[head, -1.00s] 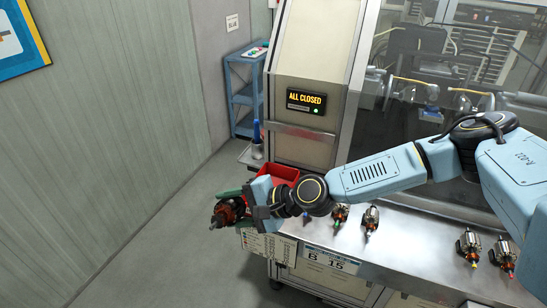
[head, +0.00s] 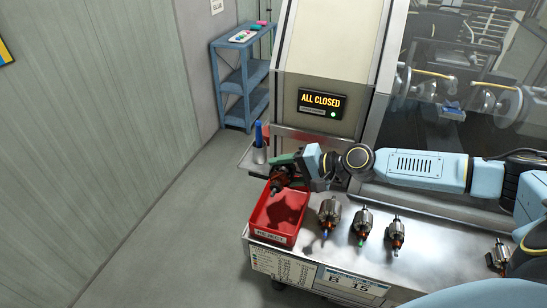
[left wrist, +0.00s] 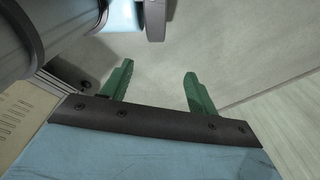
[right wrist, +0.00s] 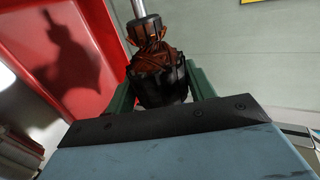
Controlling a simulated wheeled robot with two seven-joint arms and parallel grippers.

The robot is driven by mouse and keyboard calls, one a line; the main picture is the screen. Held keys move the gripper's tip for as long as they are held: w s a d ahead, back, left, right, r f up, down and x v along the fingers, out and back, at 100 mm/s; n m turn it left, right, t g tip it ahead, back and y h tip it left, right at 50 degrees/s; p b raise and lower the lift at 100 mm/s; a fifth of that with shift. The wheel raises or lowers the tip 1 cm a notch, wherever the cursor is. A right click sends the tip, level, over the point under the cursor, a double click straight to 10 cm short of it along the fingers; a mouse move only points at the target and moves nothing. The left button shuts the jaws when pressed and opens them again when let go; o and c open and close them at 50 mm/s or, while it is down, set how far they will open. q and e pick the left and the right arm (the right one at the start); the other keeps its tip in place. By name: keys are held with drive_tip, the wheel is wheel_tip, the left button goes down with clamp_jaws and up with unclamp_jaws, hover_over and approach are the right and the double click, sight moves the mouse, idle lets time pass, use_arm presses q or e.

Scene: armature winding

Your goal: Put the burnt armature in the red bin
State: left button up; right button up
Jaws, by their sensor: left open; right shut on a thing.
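My right gripper (head: 290,168) is shut on the burnt armature (head: 279,181) and holds it above the back part of the red bin (head: 256,222). In the right wrist view the armature (right wrist: 158,72) is dark and blackened with brown windings and a steel shaft, between the green fingers. The red bin (right wrist: 108,22) lies beside and beyond it, with the armature's shadow on its floor. The bin carries a reject label and looks empty. My left gripper (left wrist: 158,88) shows only in the left wrist view, open and empty.
A cup with a blue item (head: 260,150) is behind the bin. The machine panel (head: 322,103) reads "ALL CLOSED". A blue shelf (head: 240,75) stands at the back.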

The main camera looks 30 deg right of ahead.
drive_tip(key=shift+w+d, duration=0.1)
drive_tip(key=shift+w, duration=0.25)
drive_tip(key=shift+s+f, duration=0.1)
drive_tip(key=shift+s, duration=0.15)
drive_tip(key=shift+s+f, duration=0.5)
drive_tip(key=shift+s, duration=0.05)
drive_tip(key=shift+w+f+b, duration=0.2)
drive_tip(key=shift+f+b, duration=0.25)
drive_tip(key=shift+f, duration=0.9)
drive_tip(key=shift+f+b, duration=0.8)
drive_tip(key=shift+b, duration=0.15)
drive_tip(key=shift+f, duration=0.2)
drive_tip(key=o, duration=1.5)
drive_tip(key=shift+c, duration=0.2)
use_arm(q)
drive_tip(key=f, duration=0.1)
drive_tip(key=s+f, duration=0.1)
drive_tip(key=f, duration=0.1)
drive_tip(key=shift+s+f, duration=0.1)
use_arm(e)
drive_tip(key=shift+s, duration=0.1)
drive_tip(key=shift+f, duration=0.15)
